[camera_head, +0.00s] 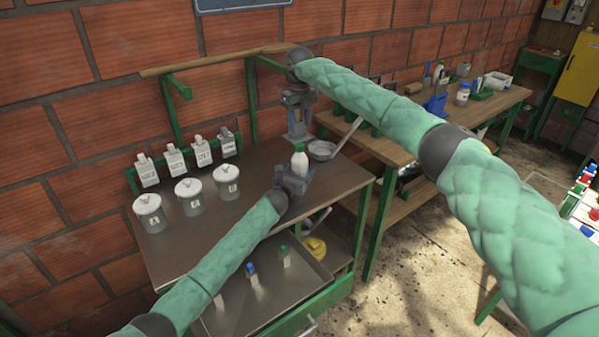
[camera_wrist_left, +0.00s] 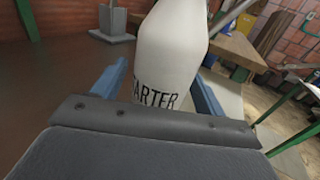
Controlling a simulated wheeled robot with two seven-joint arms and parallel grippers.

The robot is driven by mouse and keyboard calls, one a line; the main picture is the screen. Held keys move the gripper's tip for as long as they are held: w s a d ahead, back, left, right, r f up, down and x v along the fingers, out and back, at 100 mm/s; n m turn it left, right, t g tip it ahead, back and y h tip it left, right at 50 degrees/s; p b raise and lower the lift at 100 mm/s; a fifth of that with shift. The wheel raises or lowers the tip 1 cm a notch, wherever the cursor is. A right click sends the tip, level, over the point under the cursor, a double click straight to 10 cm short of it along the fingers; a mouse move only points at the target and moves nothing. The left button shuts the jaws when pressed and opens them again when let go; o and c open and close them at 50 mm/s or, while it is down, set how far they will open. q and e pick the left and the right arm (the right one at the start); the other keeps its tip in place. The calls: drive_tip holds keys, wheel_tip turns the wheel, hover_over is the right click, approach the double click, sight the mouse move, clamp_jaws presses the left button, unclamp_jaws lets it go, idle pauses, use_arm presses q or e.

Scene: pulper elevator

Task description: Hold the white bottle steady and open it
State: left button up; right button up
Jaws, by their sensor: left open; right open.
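The white bottle (camera_head: 300,162) stands upright near the right end of the metal table. In the left wrist view the bottle (camera_wrist_left: 168,55) shows dark letters reading "ARTER", and its top is out of frame. My left gripper (camera_head: 297,177) is low at the bottle, with its blue fingers open on either side of it. In the left wrist view the left gripper (camera_wrist_left: 158,80) shows a finger on each side, apart from the bottle. My right gripper (camera_head: 298,134) is open and empty, pointing down above and just behind the bottle top.
A metal pan (camera_head: 322,150) lies right of the bottle. Lidded jars (camera_head: 189,197) and labelled white bottles (camera_head: 176,160) stand on the left. A lower shelf (camera_head: 245,305) holds small bottles. A wooden bench (camera_head: 390,150) stands behind right.

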use_arm(q)
drive_tip(key=shift+x, duration=0.85)
